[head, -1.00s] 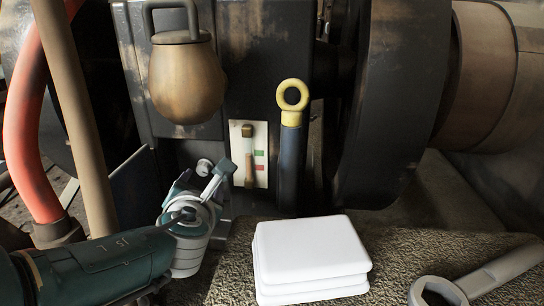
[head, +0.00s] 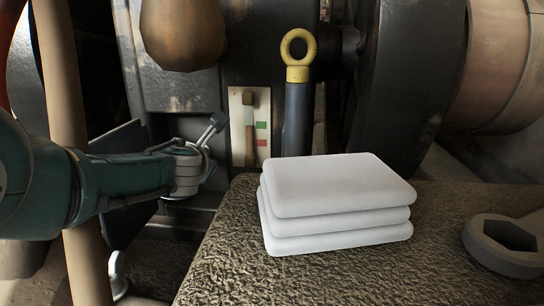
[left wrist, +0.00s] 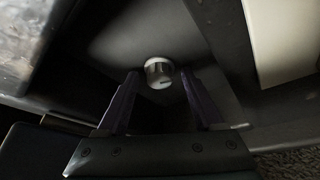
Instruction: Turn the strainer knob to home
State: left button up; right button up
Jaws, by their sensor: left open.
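The strainer knob (left wrist: 159,72) shows in the left wrist view as a small round silver and white knob with a dark mark on its face. It sits on a dark surface. My left gripper (left wrist: 160,80) is open, with one dark finger on each side of the knob. The wrist view does not show clearly whether the fingertips touch it. In the head view my left gripper (head: 208,135) reaches in from the left, low against the dark machine housing, and the knob is hidden there. My right gripper is in neither view.
A lever plate (head: 238,140) with green and red marks stands just right of my left gripper. A yellow-ringed handle (head: 298,75) is beyond it. Stacked white pads (head: 335,190) and a large wrench (head: 503,245) lie on the rough ledge (head: 225,255). A brown post (head: 90,265) stands left.

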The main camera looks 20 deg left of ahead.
pick_arm(q)
grip_shut()
dwell(0.5)
jog(key=shift+a, duration=0.1)
jog(key=shift+s+a+n+h+p, duration=0.15)
jog(key=shift+n+h+p, duration=1.3)
jog(key=shift+n, duration=0.85)
jog(key=shift+h, duration=0.25)
